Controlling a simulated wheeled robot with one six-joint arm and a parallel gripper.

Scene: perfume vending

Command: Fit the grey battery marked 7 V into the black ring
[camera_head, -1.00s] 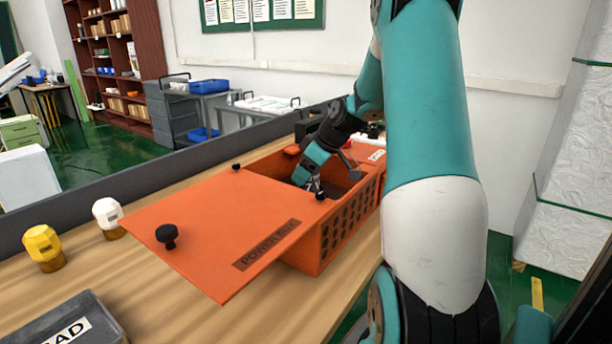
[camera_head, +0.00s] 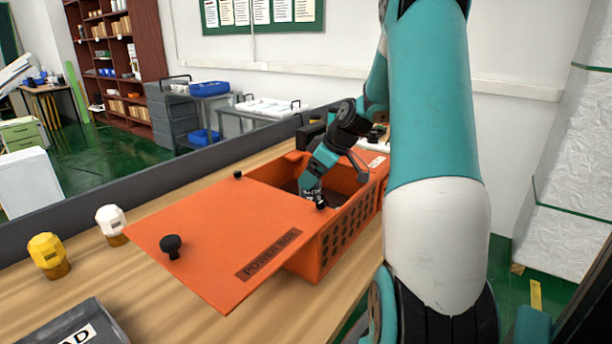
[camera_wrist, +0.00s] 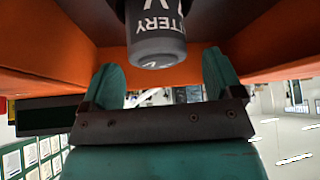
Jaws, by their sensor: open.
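A dark grey battery (camera_wrist: 157,38) with white lettering ending in "V" shows upside down at the top middle of the wrist view; its number is cut off. My gripper (camera_wrist: 161,62) is open, one teal finger on each side of the battery's end, with gaps showing. In the head view my gripper (camera_head: 312,200) reaches down into the open part of the orange power box (camera_head: 330,250), where small white lettering shows at its tip. I cannot make out the black ring; the box's inside is mostly hidden by its lid and my arm.
The orange lid (camera_head: 205,235) with black knobs lies partly across the box. A yellow-capped piece (camera_head: 48,252) and a white-capped piece (camera_head: 111,222) stand left on the wooden table. A grey barrier (camera_head: 100,205) runs along the back.

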